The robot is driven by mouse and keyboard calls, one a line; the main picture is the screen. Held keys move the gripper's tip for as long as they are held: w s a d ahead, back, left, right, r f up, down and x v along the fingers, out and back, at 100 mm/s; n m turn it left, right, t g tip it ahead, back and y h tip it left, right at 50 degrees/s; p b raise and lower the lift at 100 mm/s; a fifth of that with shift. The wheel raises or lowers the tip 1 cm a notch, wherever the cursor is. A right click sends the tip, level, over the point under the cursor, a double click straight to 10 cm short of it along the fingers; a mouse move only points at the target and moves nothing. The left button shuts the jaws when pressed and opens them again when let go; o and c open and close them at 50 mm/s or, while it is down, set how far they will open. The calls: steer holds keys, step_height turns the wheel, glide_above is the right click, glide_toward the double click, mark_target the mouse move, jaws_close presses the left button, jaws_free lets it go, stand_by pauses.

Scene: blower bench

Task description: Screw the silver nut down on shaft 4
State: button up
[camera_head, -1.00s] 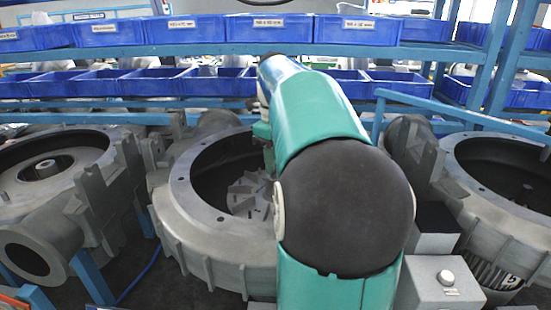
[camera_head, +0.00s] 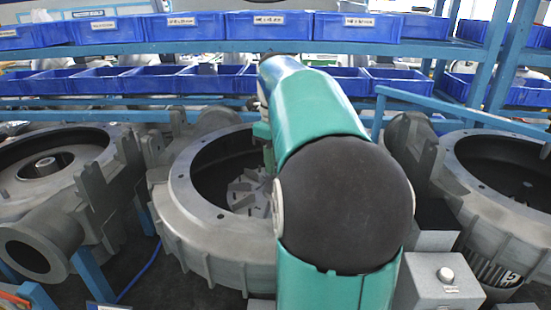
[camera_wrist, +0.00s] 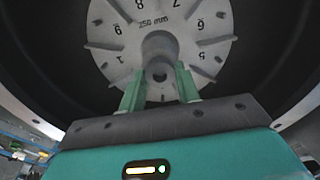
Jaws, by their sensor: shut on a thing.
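In the wrist view my gripper (camera_wrist: 160,78) has its two green fingers on either side of a round grey piece at the end of the central shaft (camera_wrist: 158,48). The fingers are shut on this piece, which I take to be the silver nut; its outline and thread are hard to make out. The shaft stands in the middle of a pale numbered disc (camera_wrist: 110,33) with radial vanes, marked 250 mm. In the head view the disc (camera_head: 246,192) shows inside the middle blower housing (camera_head: 210,240). My arm hides the gripper and nut there.
Another open blower housing stands at the left (camera_head: 55,165) and one at the right (camera_head: 500,180). The middle housing's dark wall surrounds the gripper. A grey box with a round button (camera_head: 445,275) is at lower right. Blue bins (camera_head: 180,27) line the shelves behind.

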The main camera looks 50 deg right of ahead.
steer(key=m, duration=0.8)
steer(key=o, duration=0.7)
